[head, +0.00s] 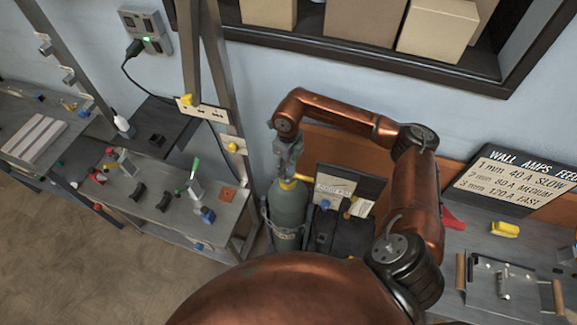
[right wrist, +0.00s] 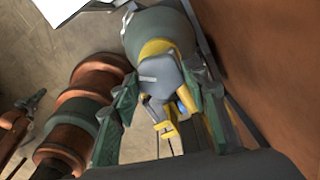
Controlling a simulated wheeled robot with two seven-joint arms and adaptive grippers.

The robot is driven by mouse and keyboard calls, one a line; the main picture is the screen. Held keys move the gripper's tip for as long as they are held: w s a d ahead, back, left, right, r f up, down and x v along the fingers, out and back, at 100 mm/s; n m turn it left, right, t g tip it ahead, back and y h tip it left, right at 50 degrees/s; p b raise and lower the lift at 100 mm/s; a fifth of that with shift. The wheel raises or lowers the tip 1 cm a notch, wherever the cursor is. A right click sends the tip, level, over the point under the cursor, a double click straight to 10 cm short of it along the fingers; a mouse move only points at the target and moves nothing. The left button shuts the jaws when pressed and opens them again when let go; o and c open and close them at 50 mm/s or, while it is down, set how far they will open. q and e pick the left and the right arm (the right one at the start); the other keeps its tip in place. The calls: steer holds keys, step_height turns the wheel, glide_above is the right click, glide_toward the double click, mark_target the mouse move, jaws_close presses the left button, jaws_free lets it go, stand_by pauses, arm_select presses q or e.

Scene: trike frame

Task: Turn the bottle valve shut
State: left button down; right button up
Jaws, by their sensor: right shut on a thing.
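The grey-green gas bottle (head: 287,210) stands upright against the wall beside a dark machine, with a yellow collar near its top. In the right wrist view the bottle (right wrist: 178,28) shows behind its grey valve (right wrist: 160,76), with yellow fittings around it. My right gripper (head: 287,168) reaches down onto the bottle's top from above. In the right wrist view its two green fingers (right wrist: 165,100) are on either side of the valve, shut on it. The head view hides most of the valve behind the gripper. My left gripper is not in view.
The dark machine (head: 345,236) stands close to the bottle's right. A steel workbench (head: 170,215) with small parts and clamps is at the left. A lettered sign (head: 515,178) leans on the right bench. A shelf with boxes (head: 365,20) hangs above.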

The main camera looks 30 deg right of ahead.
steer(key=m, duration=0.4)
steer(key=shift+m+p, duration=0.3)
steer(key=m, duration=0.3)
steer(key=shift+m+p, duration=0.35)
steer(key=shift+m, duration=0.05)
steer(key=m, duration=0.3)
steer(key=shift+r+m+p, duration=0.1)
steer(key=shift+m+p, duration=0.2)
steer(key=shift+p, duration=0.1)
steer(key=m+p, duration=0.1)
steer(key=m, duration=0.2)
steer(key=shift+m, duration=0.3)
steer(key=m+p, duration=0.2)
steer(key=m, duration=0.4)
steer(key=shift+w+p, duration=0.1)
steer(key=shift+p, duration=0.2)
steer(key=m+p, duration=0.2)
steer(key=m, duration=0.2)
steer(key=shift+m+p, duration=0.45)
steer(key=shift+m, duration=0.95)
steer(key=o, duration=1.2)
steer(key=shift+c, duration=0.2)
